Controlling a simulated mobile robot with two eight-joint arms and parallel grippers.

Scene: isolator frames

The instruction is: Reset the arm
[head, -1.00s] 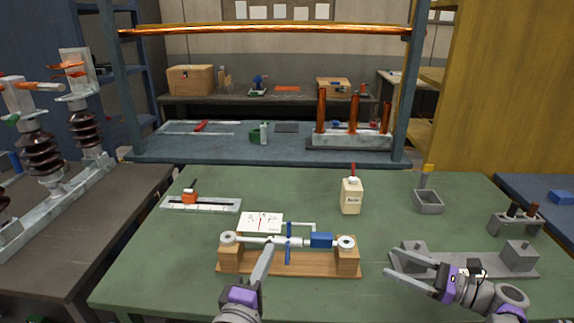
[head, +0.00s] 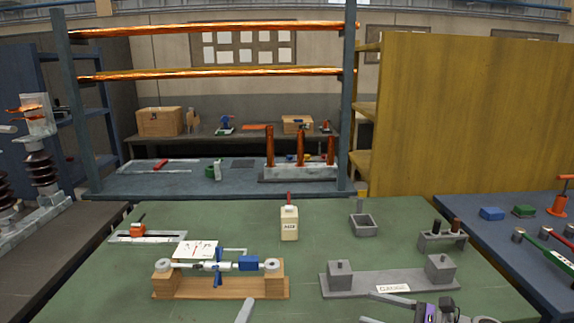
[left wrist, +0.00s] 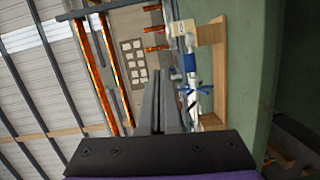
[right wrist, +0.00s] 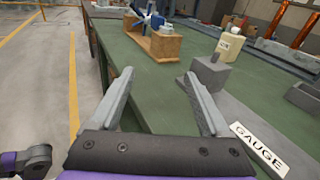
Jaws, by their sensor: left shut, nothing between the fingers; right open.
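My left gripper (head: 245,312) shows only its tip at the bottom edge of the head view, in front of the wooden stand. In the left wrist view my left gripper (left wrist: 160,80) has its fingers together, with nothing between them. My right gripper (head: 372,307) is at the bottom right of the head view, near the front of the grey gauge block (head: 355,284). In the right wrist view my right gripper (right wrist: 160,95) has its fingers spread wide, with nothing between them. The wooden stand (head: 190,288) holds a white and blue device (head: 247,264).
A cream bottle (head: 289,225), a small grey box (head: 364,226) and a grey holder (head: 441,241) stand on the green table (head: 330,225). A slide rail (head: 150,237) is at the left. A blue side table (head: 510,235) is at the right. A yellow cabinet (head: 460,110) stands behind.

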